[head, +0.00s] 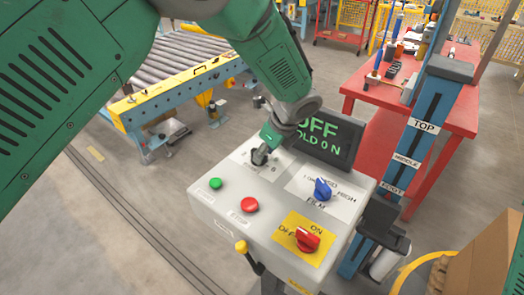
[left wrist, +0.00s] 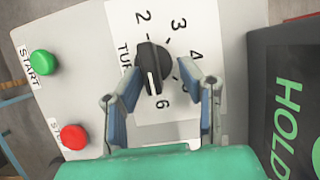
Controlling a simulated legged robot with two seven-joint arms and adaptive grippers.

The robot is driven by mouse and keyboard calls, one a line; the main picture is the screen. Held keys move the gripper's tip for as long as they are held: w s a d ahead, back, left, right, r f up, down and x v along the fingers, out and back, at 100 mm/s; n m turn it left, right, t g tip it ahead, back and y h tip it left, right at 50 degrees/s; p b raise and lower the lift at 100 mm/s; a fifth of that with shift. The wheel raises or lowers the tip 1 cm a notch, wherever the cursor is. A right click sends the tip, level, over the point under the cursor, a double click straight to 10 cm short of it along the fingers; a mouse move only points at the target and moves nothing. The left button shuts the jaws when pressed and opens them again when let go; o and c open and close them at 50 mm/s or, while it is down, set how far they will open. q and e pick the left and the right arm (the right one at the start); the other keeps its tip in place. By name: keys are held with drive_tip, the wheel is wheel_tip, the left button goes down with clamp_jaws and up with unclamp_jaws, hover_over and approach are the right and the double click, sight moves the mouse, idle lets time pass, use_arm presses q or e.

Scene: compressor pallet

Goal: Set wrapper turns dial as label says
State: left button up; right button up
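The turns dial (left wrist: 153,66) is a black knob on a white plate in the left wrist view, with numbers around it; 2, 3, 4 and 6 are readable. Its white pointer line faces the lower side of the picture, near the 6. My left gripper (left wrist: 161,73) is open, its two fingers on either side of the dial; I cannot tell whether they touch it. In the head view the left gripper (head: 272,143) is over the dial (head: 259,157) at the panel's back left. No label giving a turns number is readable. My right gripper is not in view.
The grey control panel (head: 228,205) also carries a green START button (head: 215,183), a red button (head: 250,205), a blue film knob (head: 322,190) and a red OFF/ON switch (head: 307,239). A dark display (head: 325,139) with green text stands right behind the dial. A cardboard box (head: 485,255) is at right.

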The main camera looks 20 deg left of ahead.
use_arm(q)
drive_tip(key=shift+d+r, duration=0.1)
drive_tip(key=shift+d, duration=0.1)
drive_tip(key=c, duration=0.4)
drive_tip(key=a, duration=0.2)
drive_tip(key=shift+s+a, duration=0.1)
drive_tip(key=shift+a, duration=0.25)
clamp_jaws()
drive_tip(key=shift+a, duration=0.15)
drive_tip(key=shift+d, duration=0.4)
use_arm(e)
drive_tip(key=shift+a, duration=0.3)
